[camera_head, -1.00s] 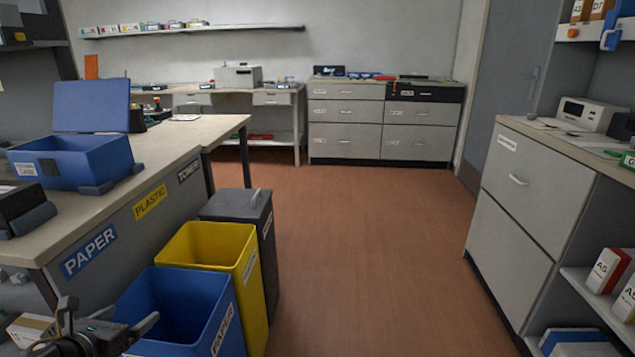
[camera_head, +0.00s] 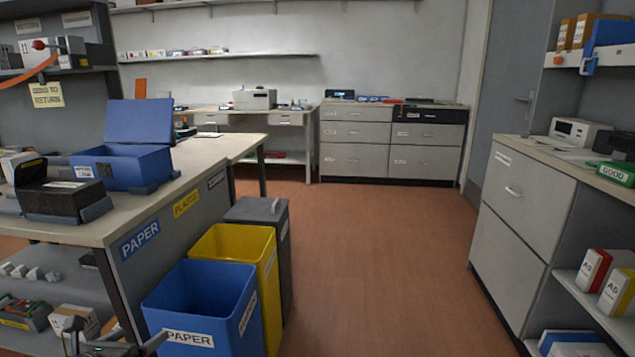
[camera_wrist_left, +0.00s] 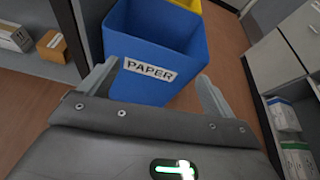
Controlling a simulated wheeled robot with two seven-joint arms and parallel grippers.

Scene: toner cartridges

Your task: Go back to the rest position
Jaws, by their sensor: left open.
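My left gripper (camera_head: 112,338) shows at the bottom left of the head view, low in front of the blue paper bin. In the left wrist view its two fingers (camera_wrist_left: 152,88) are spread apart with nothing between them. Past the fingers stands the blue bin (camera_wrist_left: 150,40) with a PAPER label; it looks empty in what shows of its inside. The same blue bin (camera_head: 195,312) stands on the floor in the head view. My right gripper is not in either view.
A yellow bin (camera_head: 240,252) and a dark grey bin (camera_head: 262,218) stand behind the blue one, along the workbench (camera_head: 150,205). A blue box (camera_head: 125,168) sits on that bench. A grey cabinet (camera_head: 515,215) stands at the right. The brown floor (camera_head: 370,260) between is clear.

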